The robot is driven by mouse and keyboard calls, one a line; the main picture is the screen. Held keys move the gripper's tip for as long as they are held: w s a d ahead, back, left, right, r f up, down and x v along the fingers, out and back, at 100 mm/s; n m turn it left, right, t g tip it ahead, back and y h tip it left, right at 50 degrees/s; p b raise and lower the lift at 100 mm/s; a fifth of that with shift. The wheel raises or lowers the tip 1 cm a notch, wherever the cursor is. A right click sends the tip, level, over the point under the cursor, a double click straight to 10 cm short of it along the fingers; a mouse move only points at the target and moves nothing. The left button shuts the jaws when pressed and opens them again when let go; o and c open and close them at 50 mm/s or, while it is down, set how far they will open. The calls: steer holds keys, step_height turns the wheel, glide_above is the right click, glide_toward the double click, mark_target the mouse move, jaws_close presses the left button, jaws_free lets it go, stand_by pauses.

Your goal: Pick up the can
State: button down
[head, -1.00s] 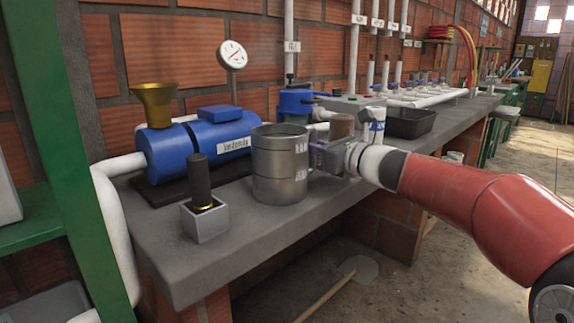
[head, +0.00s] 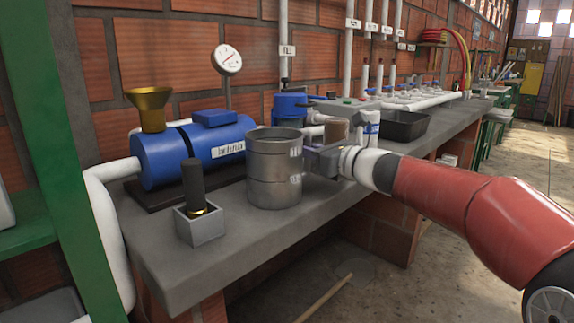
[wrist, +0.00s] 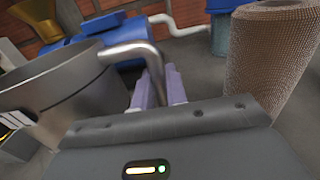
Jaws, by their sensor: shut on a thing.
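The can (head: 272,180) is a grey metal cylinder, open at the top, standing upright on the stone counter in the head view. In the wrist view the can (wrist: 75,95) fills the left side, and its bent metal handle (wrist: 130,50) curves out to the right. My gripper (wrist: 160,78) is shut on this handle, with one pale purple finger on each side. In the head view my gripper (head: 308,160) reaches in from the right, at the can's right side. The can's base appears to rest on the counter. The fingertips are partly hidden by the handle.
A small box with a black cylinder (head: 194,182) stands left of the can. A blue motor (head: 185,160) with a brass funnel is behind it. A brown mesh cylinder (wrist: 268,55) stands close right of my gripper. A dark tray (head: 405,127) sits further along the counter (head: 170,270).

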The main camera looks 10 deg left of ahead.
steer(key=shift+r, duration=0.2)
step_height(320, 180, up, 20)
steer(key=p, duration=0.7)
steer(key=shift+f, duration=0.15)
stand_by(0.5)
